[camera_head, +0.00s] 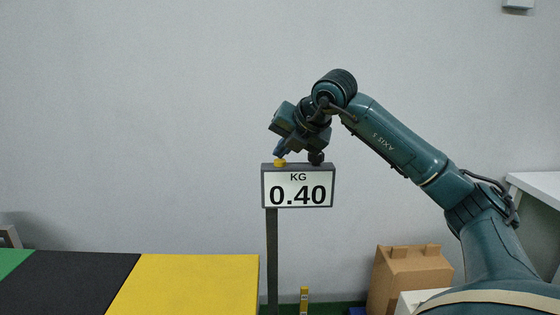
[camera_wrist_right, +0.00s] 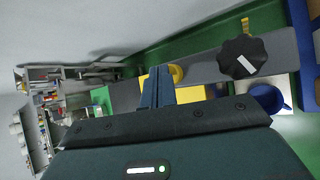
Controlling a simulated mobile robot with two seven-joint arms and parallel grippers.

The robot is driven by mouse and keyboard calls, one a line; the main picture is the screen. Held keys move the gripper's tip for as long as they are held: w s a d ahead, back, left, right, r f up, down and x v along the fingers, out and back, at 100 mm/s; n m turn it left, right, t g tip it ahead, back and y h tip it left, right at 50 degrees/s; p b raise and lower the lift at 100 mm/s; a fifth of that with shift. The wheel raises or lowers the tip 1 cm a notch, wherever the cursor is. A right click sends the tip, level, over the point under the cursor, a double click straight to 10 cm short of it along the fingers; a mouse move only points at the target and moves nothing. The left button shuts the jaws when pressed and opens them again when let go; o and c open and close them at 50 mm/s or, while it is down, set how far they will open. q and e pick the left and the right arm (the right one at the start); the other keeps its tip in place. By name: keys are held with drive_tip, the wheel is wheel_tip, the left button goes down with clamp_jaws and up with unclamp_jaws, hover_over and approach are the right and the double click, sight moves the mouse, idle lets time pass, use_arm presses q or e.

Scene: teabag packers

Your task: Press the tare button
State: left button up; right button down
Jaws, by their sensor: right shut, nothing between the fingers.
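The scale display (camera_head: 298,186) is a grey box on a dark post, and it reads "KG 0.40". A yellow button (camera_head: 280,163) sits on the left of its top edge, and a black knob (camera_head: 316,158) sits on the right. My right gripper (camera_head: 279,151) is shut and empty, with its fingertips pointing down just above the yellow button. Whether they touch it cannot be told. In the right wrist view the shut fingers (camera_wrist_right: 158,78) partly cover the yellow button (camera_wrist_right: 178,73), and the black knob (camera_wrist_right: 244,57) is to the right. My left gripper is not in view.
A surface with green, black and yellow (camera_head: 190,285) sections stands at the lower left. A cardboard box (camera_head: 410,277) stands right of the post. A white shelf (camera_head: 538,188) is at the right edge. A blue mug (camera_wrist_right: 270,97) shows in the right wrist view.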

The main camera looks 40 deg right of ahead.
sight(283, 162)
drive_tip(key=shift+f, duration=0.3)
idle(0.5)
drive_tip(key=shift+r+p, duration=0.75)
drive_tip(key=shift+r, duration=0.25)
wheel_tip(283, 162, up, 5)
drive_tip(key=p, duration=0.4)
drive_tip(key=shift+p, duration=0.3)
drive_tip(key=shift+f, duration=0.1)
